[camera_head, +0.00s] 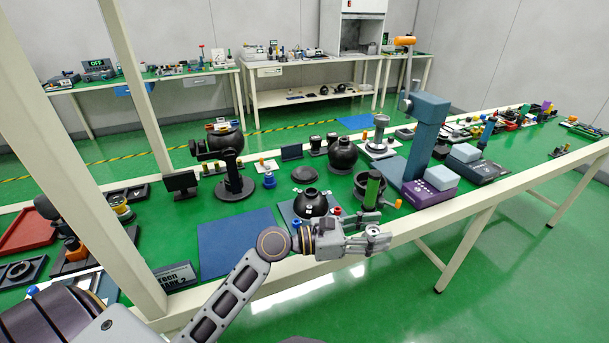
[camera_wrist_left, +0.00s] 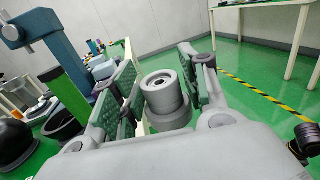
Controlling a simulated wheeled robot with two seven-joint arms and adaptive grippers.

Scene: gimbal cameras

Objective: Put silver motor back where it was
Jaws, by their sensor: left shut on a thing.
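The silver motor (camera_wrist_left: 163,95) is a short grey cylinder with a stepped round top and a dark centre hole. In the left wrist view it sits between the two green-padded fingers of my left gripper (camera_wrist_left: 158,92), which is shut on it. In the head view my left gripper (camera_head: 376,239) is at the front edge of the long bench, and the motor (camera_head: 372,231) shows only as a small grey piece between the fingertips. My right gripper is not in view. I cannot tell from these frames which spot the motor came from.
Close behind the gripper stand a green cylinder (camera_head: 372,189) and a black dome (camera_head: 311,204). A blue-grey column (camera_head: 425,138) and a purple box (camera_head: 430,193) are to the right. A blue mat (camera_head: 240,243) lies bare at left. A pale post (camera_head: 135,150) rises at left.

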